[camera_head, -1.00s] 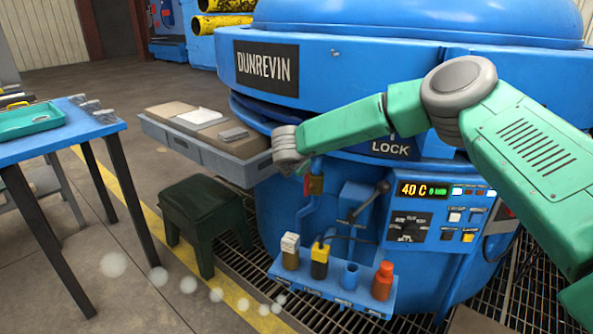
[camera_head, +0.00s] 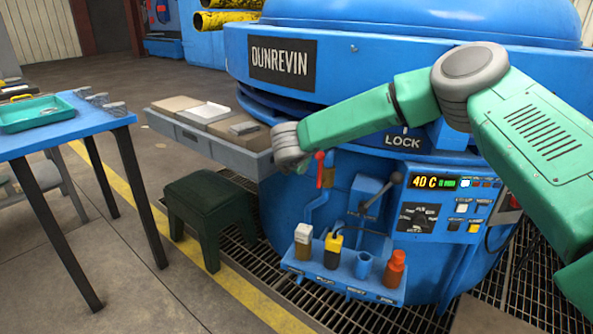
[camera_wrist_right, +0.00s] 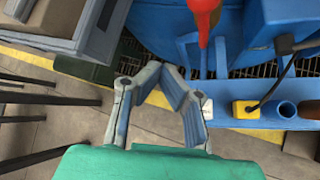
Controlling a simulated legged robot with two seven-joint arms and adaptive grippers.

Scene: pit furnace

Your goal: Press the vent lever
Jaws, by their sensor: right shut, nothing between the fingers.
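A red-handled lever (camera_head: 325,172) stands on a blue pipe on the furnace front; its red end (camera_wrist_right: 203,12) is at the top of the right wrist view. A grey lever with a dark knob (camera_head: 381,188) leans up and right from a blue box. I cannot read which one is the vent lever. My right gripper (camera_wrist_right: 163,70) is shut and empty, with its fingertips together left of and below the red handle in the wrist view, apart from it. In the head view it is mostly hidden behind my wrist. My left gripper is not in view.
A blue rack (camera_head: 345,283) with several bottles juts out below the levers. A control panel (camera_head: 448,205) reading 40 C is to the right. A grey tray (camera_head: 215,146) sticks out left, above a dark green stool (camera_head: 208,213). A blue table (camera_head: 75,132) stands at left.

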